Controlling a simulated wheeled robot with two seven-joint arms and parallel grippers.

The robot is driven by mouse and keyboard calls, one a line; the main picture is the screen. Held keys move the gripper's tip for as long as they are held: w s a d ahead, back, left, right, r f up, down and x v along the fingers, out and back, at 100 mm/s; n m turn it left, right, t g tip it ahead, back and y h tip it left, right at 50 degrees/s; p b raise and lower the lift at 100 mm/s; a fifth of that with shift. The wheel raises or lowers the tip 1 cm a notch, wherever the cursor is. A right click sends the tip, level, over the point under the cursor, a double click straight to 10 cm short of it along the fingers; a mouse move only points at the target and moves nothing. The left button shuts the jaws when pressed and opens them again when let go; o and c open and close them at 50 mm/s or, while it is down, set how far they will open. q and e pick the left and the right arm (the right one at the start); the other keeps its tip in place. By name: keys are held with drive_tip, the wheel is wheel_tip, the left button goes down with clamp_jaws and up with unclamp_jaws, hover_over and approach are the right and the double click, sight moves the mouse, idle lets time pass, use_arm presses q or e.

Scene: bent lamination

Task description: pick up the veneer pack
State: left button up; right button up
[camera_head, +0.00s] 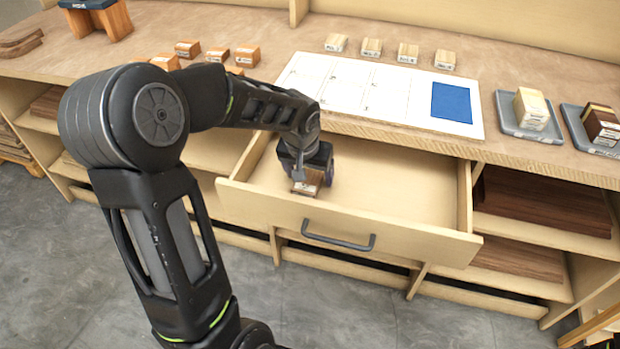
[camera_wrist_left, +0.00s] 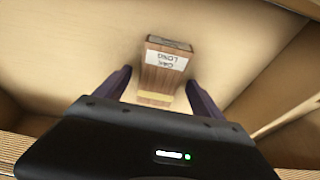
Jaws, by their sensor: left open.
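The veneer pack (camera_head: 307,182) is a small brown wooden block with a white label, inside the open drawer (camera_head: 400,223). In the left wrist view the pack (camera_wrist_left: 158,84) shows a label that seems to read "OAK LONG", inverted, and a pale yellowish band at its near end. My left gripper (camera_head: 309,166) reaches down into the drawer over the pack. In the left wrist view its two fingers are open, one on each side of the pack, with visible gaps. I cannot tell how far the tips are above the drawer floor. My right gripper is not in view.
The drawer's walls and front handle (camera_head: 338,239) surround the gripper; its right part is empty. Above are a white board with a blue patch (camera_head: 452,102), several small labelled blocks (camera_head: 371,47), and two grey trays (camera_head: 516,121) holding blocks. Shelves below hold dark boards (camera_head: 543,203).

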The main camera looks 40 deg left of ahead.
use_arm(q)
drive_tip(key=c, duration=1.5)
